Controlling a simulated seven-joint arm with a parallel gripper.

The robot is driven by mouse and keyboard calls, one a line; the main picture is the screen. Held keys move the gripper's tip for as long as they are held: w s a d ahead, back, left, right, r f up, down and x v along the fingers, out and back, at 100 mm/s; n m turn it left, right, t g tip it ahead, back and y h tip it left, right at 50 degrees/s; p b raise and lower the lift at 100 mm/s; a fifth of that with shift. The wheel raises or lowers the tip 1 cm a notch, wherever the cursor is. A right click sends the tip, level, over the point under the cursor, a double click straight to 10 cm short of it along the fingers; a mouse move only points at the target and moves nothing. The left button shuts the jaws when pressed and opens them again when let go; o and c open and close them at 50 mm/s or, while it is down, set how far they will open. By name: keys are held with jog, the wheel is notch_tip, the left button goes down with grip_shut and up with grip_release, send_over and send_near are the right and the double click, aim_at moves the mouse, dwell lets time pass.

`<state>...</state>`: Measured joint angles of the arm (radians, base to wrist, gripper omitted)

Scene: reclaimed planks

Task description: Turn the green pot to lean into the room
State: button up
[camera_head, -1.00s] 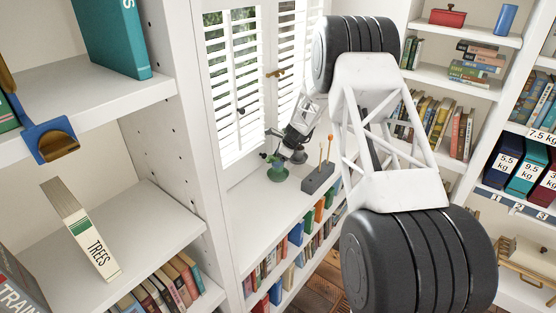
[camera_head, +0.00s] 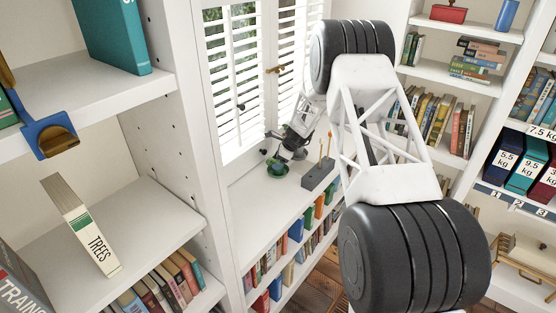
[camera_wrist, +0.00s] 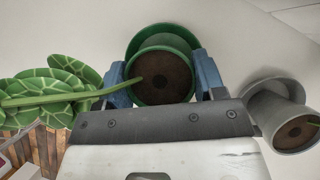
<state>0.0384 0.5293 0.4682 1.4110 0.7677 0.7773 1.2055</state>
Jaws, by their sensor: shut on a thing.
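The green pot (camera_wrist: 146,58) is between the two blue fingers of my gripper (camera_wrist: 161,78) in the wrist view, with the fingers against its sides. Its open top and brown soil face the wrist camera. A green stem runs from the soil to patterned leaves (camera_wrist: 62,88) at the left. In the head view the green pot (camera_head: 277,169) is small, on or just above the white sill-height shelf top by the window. My gripper (camera_head: 284,155) is at it, partly hidden by its own wrist. I cannot tell whether the pot touches the shelf.
A grey pot (camera_wrist: 275,96) with soil stands close to the right finger. A grey block (camera_head: 318,176) with orange-tipped sticks is right of the green pot. The shuttered window (camera_head: 236,75) is close behind. The white shelf top (camera_head: 262,208) is clear in front.

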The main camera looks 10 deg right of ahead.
dwell(0.3)
jog(key=o, duration=1.3)
jog(key=shift+c, duration=0.2)
jog(key=shift+d, duration=0.1)
jog(key=v, duration=0.7)
jog(key=shift+r, duration=0.3)
jog(key=shift+s+d, duration=0.1)
jog(key=shift+r, duration=0.1)
